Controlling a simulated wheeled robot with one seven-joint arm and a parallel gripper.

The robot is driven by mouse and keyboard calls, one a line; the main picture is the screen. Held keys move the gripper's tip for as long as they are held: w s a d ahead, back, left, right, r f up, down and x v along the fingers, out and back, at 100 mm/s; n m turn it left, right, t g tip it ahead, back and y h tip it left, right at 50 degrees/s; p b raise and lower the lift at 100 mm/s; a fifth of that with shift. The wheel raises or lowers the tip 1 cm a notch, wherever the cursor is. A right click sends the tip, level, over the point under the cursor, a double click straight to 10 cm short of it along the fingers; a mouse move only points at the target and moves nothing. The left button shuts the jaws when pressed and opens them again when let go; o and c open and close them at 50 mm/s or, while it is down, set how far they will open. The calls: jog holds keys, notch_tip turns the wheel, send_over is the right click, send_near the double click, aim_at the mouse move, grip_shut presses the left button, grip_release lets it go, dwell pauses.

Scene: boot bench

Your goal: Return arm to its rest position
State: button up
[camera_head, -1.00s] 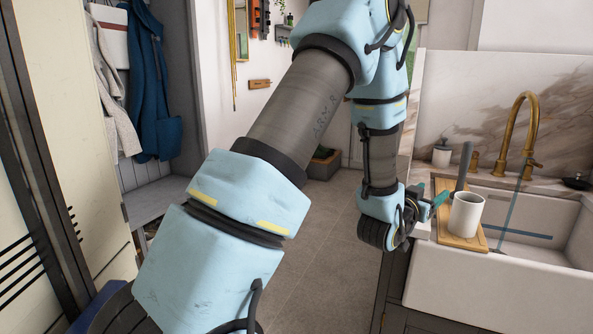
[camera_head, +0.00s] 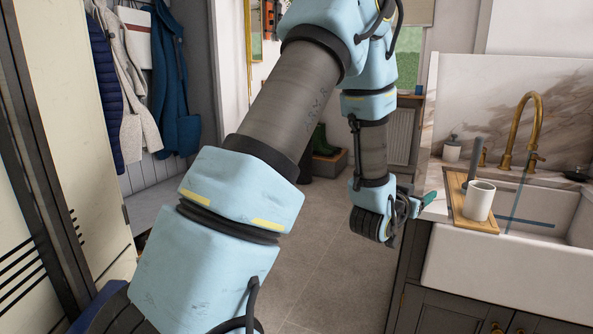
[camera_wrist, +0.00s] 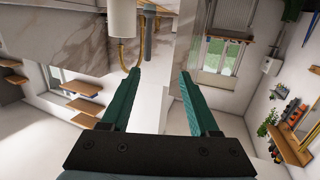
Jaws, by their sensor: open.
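My arm reaches up across the middle of the head view and bends down again towards the sink side. My gripper (camera_head: 426,200) is at the arm's end, left of the sink, and only part of it shows there. In the wrist view my gripper (camera_wrist: 160,90) shows two green fingers wide apart with nothing between them. A white cup (camera_head: 479,200) stands upright on a wooden board (camera_head: 462,213) at the sink, to the right of my gripper and apart from it. The cup also shows in the wrist view (camera_wrist: 121,18), beyond the fingers.
The white sink (camera_head: 500,262) with a brass tap (camera_head: 532,125) is at the right, above a dark cabinet (camera_head: 450,310). Coats (camera_head: 170,90) hang at the left. Boots on a low box (camera_head: 327,163) stand at the back. The grey floor (camera_head: 320,260) between is clear.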

jog(key=a+n+g+y+p, duration=0.4)
jog(key=a+y, duration=0.4)
jog(key=a, duration=1.3)
jog(key=s+a+r+n+g+y+p, duration=0.1)
jog(key=s+a+g, duration=0.5)
jog(key=s+a, duration=0.8)
jog(key=a+n+y+p, duration=0.1)
jog(key=n+y, duration=0.1)
jog(key=shift+s+a+r+n+y, duration=0.2)
jog(key=shift+a+r+n+y, duration=0.05)
jog(key=shift+r+n+y, duration=0.15)
